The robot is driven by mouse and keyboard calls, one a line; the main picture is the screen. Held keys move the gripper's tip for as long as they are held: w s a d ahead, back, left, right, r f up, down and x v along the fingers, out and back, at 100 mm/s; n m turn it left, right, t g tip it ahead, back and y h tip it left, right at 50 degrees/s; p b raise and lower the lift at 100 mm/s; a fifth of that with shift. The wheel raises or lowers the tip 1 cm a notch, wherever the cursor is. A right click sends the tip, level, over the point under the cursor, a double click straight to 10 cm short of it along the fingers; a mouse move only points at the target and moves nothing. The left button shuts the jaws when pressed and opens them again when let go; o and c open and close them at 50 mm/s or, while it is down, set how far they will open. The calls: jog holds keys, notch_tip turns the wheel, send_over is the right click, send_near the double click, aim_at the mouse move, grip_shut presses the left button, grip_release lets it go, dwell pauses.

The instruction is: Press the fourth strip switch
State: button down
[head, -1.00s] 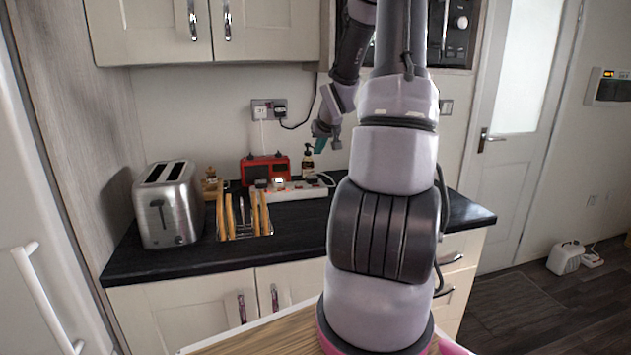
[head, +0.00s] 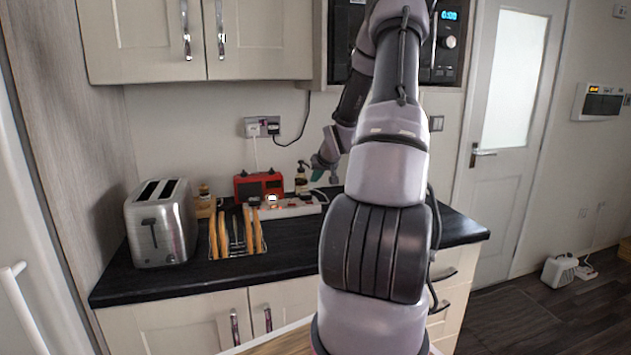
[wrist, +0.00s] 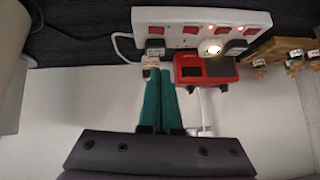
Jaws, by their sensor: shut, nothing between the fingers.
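The white power strip (head: 290,207) lies on the dark counter in front of the red radio (head: 258,186). In the wrist view the strip (wrist: 200,17) spans the top, with a row of red switches, some glowing. Dark plugs sit near both its ends, and a round white lit plug (wrist: 210,48) sits between them. My gripper (head: 318,174) hangs above the strip's right end in the head view. In the wrist view its teal fingers (wrist: 159,75) are together and empty, apart from the strip in the picture. Any contact is not visible.
A toast rack (head: 237,232) with slices stands in front, and a steel toaster (head: 162,222) to the left. A wall socket (head: 262,127) with cables is above. Bare counter (head: 290,250) lies in front.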

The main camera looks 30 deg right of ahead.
send_over(309, 202)
jog(key=s, duration=0.1)
notch_tip(309, 202, down, 6)
jog(key=r, duration=0.1)
jog(key=f, duration=0.2)
jog(key=shift+s+a+f, duration=0.25)
jog(key=shift+a+f, duration=0.1)
jog(key=shift+f, duration=0.65)
jog(key=shift+a, duration=0.1)
